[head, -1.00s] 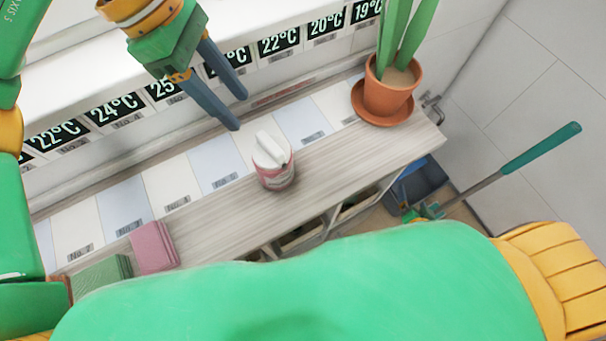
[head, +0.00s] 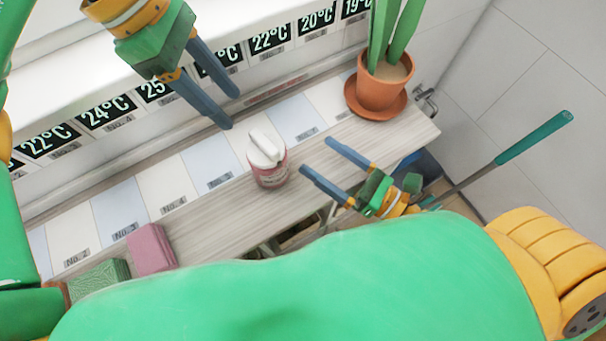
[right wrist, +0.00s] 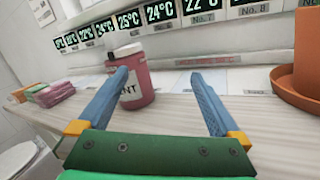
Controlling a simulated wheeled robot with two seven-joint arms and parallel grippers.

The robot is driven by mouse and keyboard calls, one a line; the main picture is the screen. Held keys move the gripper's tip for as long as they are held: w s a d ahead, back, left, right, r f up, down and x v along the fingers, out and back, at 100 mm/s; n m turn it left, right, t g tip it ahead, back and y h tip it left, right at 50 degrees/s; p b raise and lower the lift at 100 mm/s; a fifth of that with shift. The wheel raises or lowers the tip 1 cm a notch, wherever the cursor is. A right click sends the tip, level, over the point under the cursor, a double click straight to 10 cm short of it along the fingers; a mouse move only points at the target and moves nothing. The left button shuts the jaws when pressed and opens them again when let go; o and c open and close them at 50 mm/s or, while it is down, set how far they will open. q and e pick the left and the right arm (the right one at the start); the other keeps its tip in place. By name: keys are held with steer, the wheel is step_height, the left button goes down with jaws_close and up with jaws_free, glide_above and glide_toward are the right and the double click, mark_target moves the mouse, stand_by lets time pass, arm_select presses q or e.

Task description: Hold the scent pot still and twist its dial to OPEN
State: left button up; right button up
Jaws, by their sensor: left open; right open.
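The scent pot (head: 268,176) is a small pink pot with a white label and a white dial (head: 265,147) on top. It stands upright on the wooden cart top. In the right wrist view the pot (right wrist: 137,84) is beyond my right fingers, left of centre, with part of its label hidden by the left finger. My left gripper (head: 229,110) is open and empty, above and behind the pot. My right gripper (head: 315,155) is open and empty, to the right of the pot and apart from it.
A potted plant in a terracotta pot (head: 381,92) stands on a saucer at the right end of the cart top (head: 215,220). Temperature displays line the back. A teal-handled tool (head: 535,137) leans at right.

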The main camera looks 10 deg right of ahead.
mark_target(263, 141)
steer(key=a+n, duration=0.1)
steer(key=a, duration=0.1)
steer(key=s+a+f+n+g, duration=0.1)
steer(key=a+n, duration=0.2)
steer(key=a, duration=0.1)
steer(key=shift+s+f+n+g, duration=0.2)
steer(key=shift+f+n+g, duration=0.1)
steer(key=shift+g, duration=0.1)
steer(key=x, duration=0.6)
steer(key=shift+w+a, duration=0.2)
steer(key=shift+a, duration=0.05)
steer(key=c, duration=1.5)
arm_select(q)
steer(key=shift+o, duration=0.2)
steer(key=d+m+y, duration=0.1)
steer(key=m, duration=0.1)
steer(key=d+r+m+y, duration=0.1)
steer(key=m, duration=0.1)
steer(key=s+d+r+m+t+y, duration=0.1)
steer(key=m, duration=0.2)
steer(key=shift+d+r, duration=0.2)
steer(key=shift+d, duration=0.05)
arm_select(e)
steer(key=shift+d, duration=0.15)
arm_select(q)
steer(key=shift+m+y, duration=0.4)
steer(key=shift+m, duration=0.4)
steer(key=f, duration=1.1)
steer(key=shift+s+d+f, duration=0.2)
steer(key=shift+f, duration=0.15)
